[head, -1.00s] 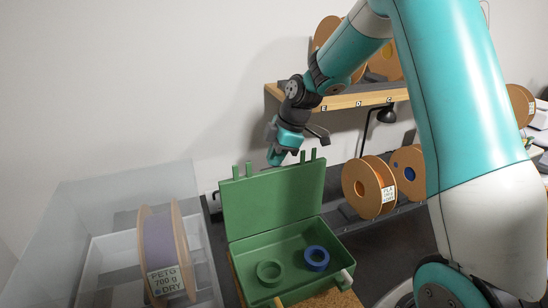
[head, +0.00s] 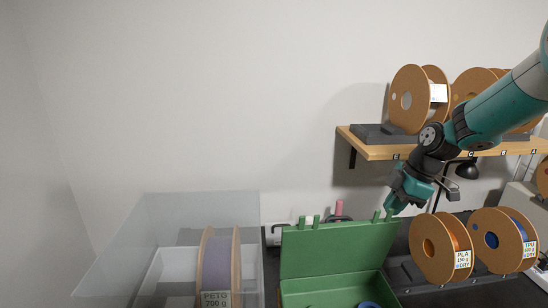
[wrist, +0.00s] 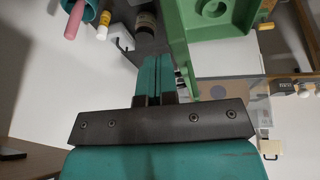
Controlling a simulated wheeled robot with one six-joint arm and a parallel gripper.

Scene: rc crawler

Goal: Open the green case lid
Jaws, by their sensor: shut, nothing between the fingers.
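The green case lid (head: 338,250) stands upright, raised from the green case body (head: 318,298), which is partly cut off at the bottom of the head view. A blue ring (head: 368,305) shows inside the case. My gripper (head: 391,208) is shut and empty at the lid's top right corner. I cannot tell whether it touches the lid. In the wrist view my shut fingers (wrist: 157,62) lie beside the lid's green edge (wrist: 180,50), and a green ring (wrist: 214,7) shows in the case beyond.
A clear-walled box (head: 150,245) with a PETG spool (head: 218,265) stands left of the case. PLA (head: 441,247) and TPU (head: 503,240) spools stand right. A wooden shelf (head: 440,150) with spools hangs above. Small bottles (wrist: 103,25) lie behind the lid.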

